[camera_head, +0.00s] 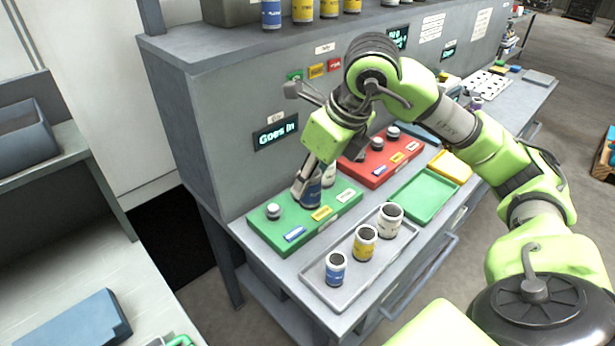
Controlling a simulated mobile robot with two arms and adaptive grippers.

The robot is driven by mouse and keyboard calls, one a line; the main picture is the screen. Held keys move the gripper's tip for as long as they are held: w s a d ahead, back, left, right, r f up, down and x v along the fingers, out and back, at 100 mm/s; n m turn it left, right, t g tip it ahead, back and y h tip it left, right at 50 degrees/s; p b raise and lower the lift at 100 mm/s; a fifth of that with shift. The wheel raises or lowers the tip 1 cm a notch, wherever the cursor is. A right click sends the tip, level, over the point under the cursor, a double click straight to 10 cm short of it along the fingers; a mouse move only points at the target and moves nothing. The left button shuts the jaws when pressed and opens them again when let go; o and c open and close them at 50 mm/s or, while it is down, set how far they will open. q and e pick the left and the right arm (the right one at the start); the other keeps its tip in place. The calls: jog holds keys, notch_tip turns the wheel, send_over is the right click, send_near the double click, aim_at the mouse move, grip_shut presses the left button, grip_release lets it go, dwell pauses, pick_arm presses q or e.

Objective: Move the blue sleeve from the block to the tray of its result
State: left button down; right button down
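The blue sleeve (313,196) is at the middle of the green block (266,233), between a bare peg (273,211) and a pale cylinder (329,176). My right gripper (308,190) reaches down to the blue sleeve, with one finger along its left side. The other finger is partly hidden, so I cannot tell whether the grip is closed. I also cannot tell whether the sleeve is seated or slightly raised. My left gripper is not in view.
A grey tray (315,291) in front holds a blue, a yellow and a white sleeve. A red block (378,172) with pegs stands behind the green tray. A sign (276,134) reads "Goes in". Several sleeves stand on the upper shelf (215,48).

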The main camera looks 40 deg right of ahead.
jog(key=shift+r, duration=0.1)
jog(key=shift+r+p, duration=1.8)
jog(key=shift+r, duration=0.4)
